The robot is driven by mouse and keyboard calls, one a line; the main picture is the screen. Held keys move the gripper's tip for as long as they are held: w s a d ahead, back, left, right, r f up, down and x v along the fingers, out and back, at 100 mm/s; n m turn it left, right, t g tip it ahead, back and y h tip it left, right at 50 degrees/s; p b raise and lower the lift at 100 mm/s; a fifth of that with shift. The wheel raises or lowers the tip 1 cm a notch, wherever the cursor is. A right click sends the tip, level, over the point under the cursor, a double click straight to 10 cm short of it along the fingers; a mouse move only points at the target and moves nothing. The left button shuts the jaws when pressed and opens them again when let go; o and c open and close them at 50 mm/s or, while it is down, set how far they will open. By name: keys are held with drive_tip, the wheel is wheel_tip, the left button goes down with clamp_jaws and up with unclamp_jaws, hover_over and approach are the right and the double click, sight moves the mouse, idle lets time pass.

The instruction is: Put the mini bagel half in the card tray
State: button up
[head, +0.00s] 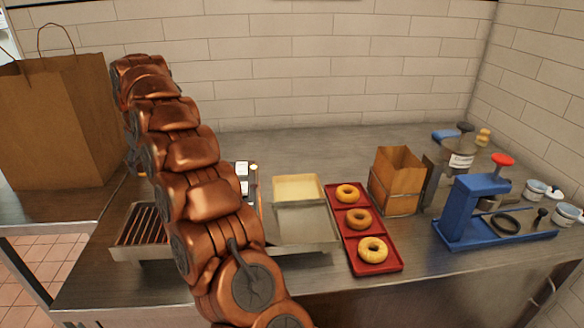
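Three ring-shaped bagels lie in a row on a red tray: a far one (347,193), a middle one (358,219) and a near one (372,250). I cannot tell which of them is a half. A shallow pale cream tray (297,188), which may be the card tray, sits left of the far bagel and looks empty. My copper arm rises across the left of the view, well left of the bagels. My gripper is not visible, so its state does not show.
The red tray (390,266) lies near the counter's front edge. A metal pan (303,222) and a grill (143,226) are left of it. An open brown bag (396,172) and blue press (464,212) stand right. A large paper bag (55,120) stands far left.

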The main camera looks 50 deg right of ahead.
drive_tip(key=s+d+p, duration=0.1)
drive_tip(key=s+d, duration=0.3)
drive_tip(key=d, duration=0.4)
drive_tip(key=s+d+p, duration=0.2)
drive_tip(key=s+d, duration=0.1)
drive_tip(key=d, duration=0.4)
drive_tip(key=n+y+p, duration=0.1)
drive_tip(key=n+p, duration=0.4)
hover_over(296, 195)
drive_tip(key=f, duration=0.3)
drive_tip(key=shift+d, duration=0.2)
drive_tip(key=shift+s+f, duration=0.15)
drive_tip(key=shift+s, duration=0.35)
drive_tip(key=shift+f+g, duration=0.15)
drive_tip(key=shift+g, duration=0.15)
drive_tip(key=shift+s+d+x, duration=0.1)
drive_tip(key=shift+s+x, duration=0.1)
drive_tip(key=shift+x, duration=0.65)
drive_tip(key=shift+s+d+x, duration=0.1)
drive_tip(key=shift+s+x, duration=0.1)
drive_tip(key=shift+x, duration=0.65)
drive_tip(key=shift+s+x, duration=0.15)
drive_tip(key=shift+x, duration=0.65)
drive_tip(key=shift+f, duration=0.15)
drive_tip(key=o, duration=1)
